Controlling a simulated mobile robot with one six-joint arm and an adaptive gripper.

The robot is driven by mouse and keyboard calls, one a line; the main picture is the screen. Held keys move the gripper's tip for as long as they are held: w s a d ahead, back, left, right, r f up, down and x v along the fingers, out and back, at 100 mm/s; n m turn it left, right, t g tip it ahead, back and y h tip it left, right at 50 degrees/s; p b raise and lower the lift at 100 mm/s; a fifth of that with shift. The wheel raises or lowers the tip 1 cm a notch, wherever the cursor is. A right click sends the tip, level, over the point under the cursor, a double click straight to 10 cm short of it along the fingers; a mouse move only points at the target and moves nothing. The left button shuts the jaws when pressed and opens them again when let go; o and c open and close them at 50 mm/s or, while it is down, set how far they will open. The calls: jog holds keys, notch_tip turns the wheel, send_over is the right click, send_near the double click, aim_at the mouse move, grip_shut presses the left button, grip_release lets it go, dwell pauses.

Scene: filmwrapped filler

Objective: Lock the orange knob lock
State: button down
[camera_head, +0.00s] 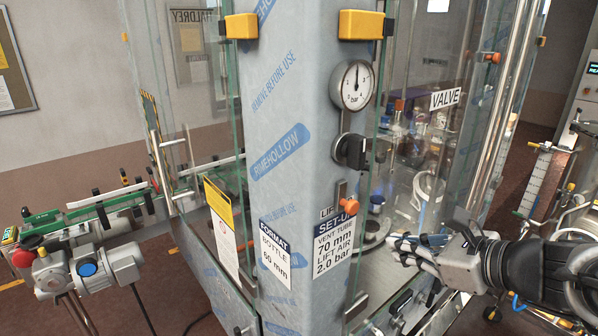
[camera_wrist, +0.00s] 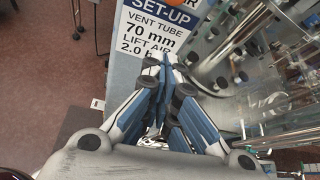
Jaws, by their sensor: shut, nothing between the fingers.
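An orange knob (camera_head: 349,205) sits on a small metal plate on the film-wrapped column, beside the LIFT and SET-UP lettering. A small part of an orange knob (camera_wrist: 150,62) shows just ahead of the fingers in the wrist view. A second orange knob (camera_head: 491,57) is on the glass at the upper right. My gripper (camera_head: 397,243) is to the right of and below the column's orange knob, pointing left, apart from it in the head view. Its blue-and-white fingers (camera_wrist: 167,82) are shut and empty. I cannot tell the lock's position.
Above are a black rotary knob (camera_head: 353,151) and a pressure gauge (camera_head: 356,85). Glass panels with a VALVE label (camera_head: 445,98) and metal rails stand close to my arm. A conveyor with a motor (camera_head: 90,270) is at the left.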

jog(key=w+a+p, duration=0.1)
jog(key=w+a, duration=0.4)
jog(key=w, duration=0.2)
jog(key=shift+w+f, duration=0.2)
jog(key=shift+f, duration=0.05)
jog(key=shift+a, duration=0.1)
notch_tip(320, 180, up, 3)
jog(key=shift+p, duration=1.25)
